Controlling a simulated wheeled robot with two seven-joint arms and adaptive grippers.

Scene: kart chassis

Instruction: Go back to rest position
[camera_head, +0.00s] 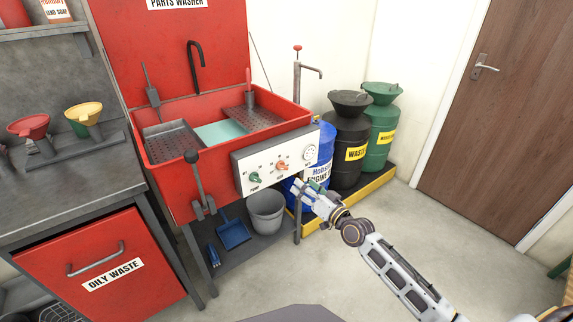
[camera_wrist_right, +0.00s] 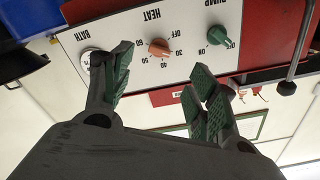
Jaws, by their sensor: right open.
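My right gripper (camera_head: 308,187) reaches in from the lower right of the head view, in front of the parts washer's control panel. In the right wrist view its two green-padded fingers (camera_wrist_right: 158,92) are spread apart with nothing between them. The white control panel (camera_head: 263,160) carries a green pump knob (camera_head: 255,177), an orange heat knob (camera_head: 282,166) and a round bath gauge (camera_head: 309,153). The panel also shows upside down in the right wrist view (camera_wrist_right: 190,25), beyond the fingers, with the orange knob (camera_wrist_right: 159,47) and green knob (camera_wrist_right: 218,35). My left gripper is not in view.
The red parts washer (camera_head: 170,180) stands ahead, with a lever (camera_head: 195,175) at its front. A grey bucket (camera_head: 267,211) and blue dustpan (camera_head: 233,233) sit below. Waste drums (camera_head: 347,150) stand on a yellow-edged tray (camera_head: 345,205). The floor at right (camera_head: 470,255) is largely clear.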

